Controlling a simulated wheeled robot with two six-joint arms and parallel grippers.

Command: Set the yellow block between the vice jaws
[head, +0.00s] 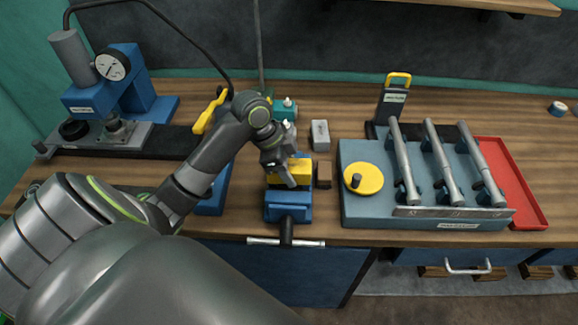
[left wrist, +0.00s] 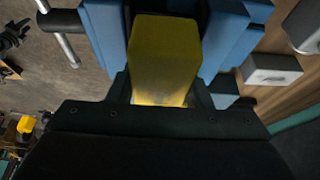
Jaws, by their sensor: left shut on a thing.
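The yellow block (head: 289,172) is at the blue vice (head: 288,205), which stands at the front edge of the bench. In the left wrist view the yellow block (left wrist: 165,55) shows between the two blue sides of the vice (left wrist: 110,40). My left gripper (head: 288,167) comes from above and is shut on the block. Its fingers show at both sides of the block's near end in the left wrist view (left wrist: 160,95). How deep the block sits between the jaws is partly hidden by the gripper. My right gripper is not in view.
A grey block (head: 320,135) and a small brown block (head: 324,174) stand close to the vice's right. A blue-grey fixture (head: 430,217) with several metal rods and a red tray (head: 515,190) lie further right. A blue press (head: 105,95) stands at the left.

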